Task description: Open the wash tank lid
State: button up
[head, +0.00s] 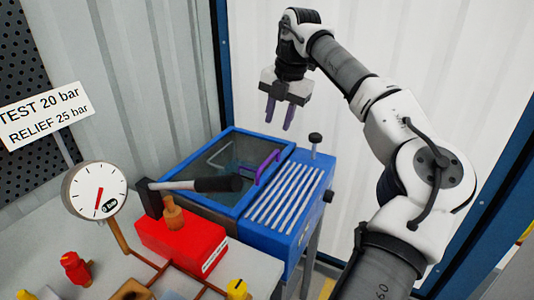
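The wash tank (268,238) is a blue box against the back wall. Its lid (225,150) has a blue frame around a clear pane and lies shut. A purple handle (262,172) stands on the lid's right part. My gripper (280,121) points down above and behind the lid, apart from it and from the handle. Its two purple fingers are spread with nothing between them.
A ribbed drain top (285,198) and a black knob (315,138) are right of the lid. A gauge (95,190) and fittings stand at left.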

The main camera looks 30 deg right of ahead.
aim_at(269, 159)
jog(key=f, duration=0.3)
jog(key=w+f, duration=0.1)
jog(key=f, duration=0.3)
jog(key=w+a+f+p, duration=0.1)
jog(key=f, duration=0.3)
jog(key=shift+a+f, duration=0.1)
jog(key=shift+c, duration=0.3)
grip_shut()
